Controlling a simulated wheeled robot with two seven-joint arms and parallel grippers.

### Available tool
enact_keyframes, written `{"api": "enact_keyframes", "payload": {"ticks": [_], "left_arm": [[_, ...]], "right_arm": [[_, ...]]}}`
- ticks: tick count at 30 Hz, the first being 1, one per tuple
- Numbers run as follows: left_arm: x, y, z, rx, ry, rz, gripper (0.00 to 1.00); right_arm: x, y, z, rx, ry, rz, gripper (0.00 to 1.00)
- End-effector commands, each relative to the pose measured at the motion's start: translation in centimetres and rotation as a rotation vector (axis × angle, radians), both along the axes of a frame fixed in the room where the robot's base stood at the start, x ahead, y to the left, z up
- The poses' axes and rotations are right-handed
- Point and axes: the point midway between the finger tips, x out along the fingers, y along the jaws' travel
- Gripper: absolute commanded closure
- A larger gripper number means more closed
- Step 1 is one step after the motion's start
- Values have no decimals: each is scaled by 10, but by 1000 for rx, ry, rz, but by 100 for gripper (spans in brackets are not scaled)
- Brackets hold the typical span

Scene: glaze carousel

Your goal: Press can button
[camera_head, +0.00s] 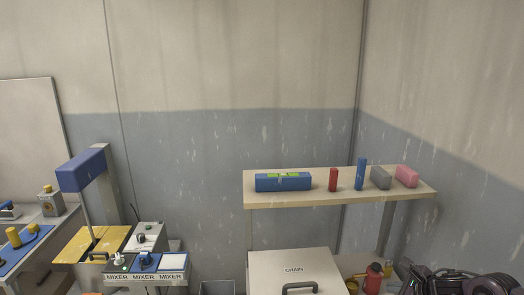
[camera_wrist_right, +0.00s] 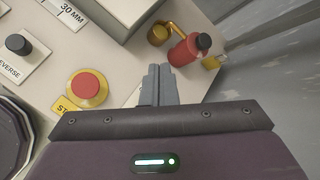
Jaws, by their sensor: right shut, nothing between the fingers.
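A red can (camera_wrist_right: 187,52) with a black top (camera_wrist_right: 203,41) lies at the upper middle of the right wrist view, just beyond my fingertips. The same red can (camera_head: 373,280) with its dark top shows at the lower right of the head view. I cannot tell which part of it is a button. My right gripper (camera_wrist_right: 159,70) is shut and empty, its grey fingers close together and apart from the can in the picture. Its dark body also shows at the lower right of the head view, beside the can. My left gripper is not in view.
A red mushroom button (camera_wrist_right: 86,86) on a yellow base, a black REVERSE knob (camera_wrist_right: 18,44) and a brass fitting (camera_wrist_right: 158,35) are near my right gripper. A shelf (camera_head: 345,200) with blocks stands behind the CHAIN box (camera_head: 292,261). Mixer controls (camera_head: 145,277) are at left.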

Motion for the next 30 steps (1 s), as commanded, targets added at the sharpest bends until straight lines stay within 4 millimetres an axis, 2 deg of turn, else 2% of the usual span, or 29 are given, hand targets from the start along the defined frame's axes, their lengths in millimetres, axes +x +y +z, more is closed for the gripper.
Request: {"api": "enact_keyframes", "payload": {"ticks": [5, 11, 16, 18, 20, 22, 24, 27, 30], "left_arm": [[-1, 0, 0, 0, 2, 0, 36], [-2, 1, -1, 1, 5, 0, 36], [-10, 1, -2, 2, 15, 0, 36], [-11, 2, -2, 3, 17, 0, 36], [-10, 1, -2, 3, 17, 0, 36], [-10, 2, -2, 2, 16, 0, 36], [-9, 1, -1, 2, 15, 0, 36], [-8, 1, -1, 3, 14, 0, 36], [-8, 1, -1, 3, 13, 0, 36]], "right_arm": [[-5, 43, -14, 114, 25, -72, 100], [-19, 111, -29, 338, 75, -233, 100], [-50, 186, -36, 677, 174, -513, 100], [-69, 216, -33, 880, 240, -700, 100], [-87, 234, -29, 1067, 303, -898, 100], [-108, 244, -24, 1279, 375, -1152, 100], [-129, 243, -20, 1478, 438, -1432, 100], [-159, 231, -19, 1705, 488, -1812, 100], [-184, 216, -21, 1856, 490, -2124, 100]]}}
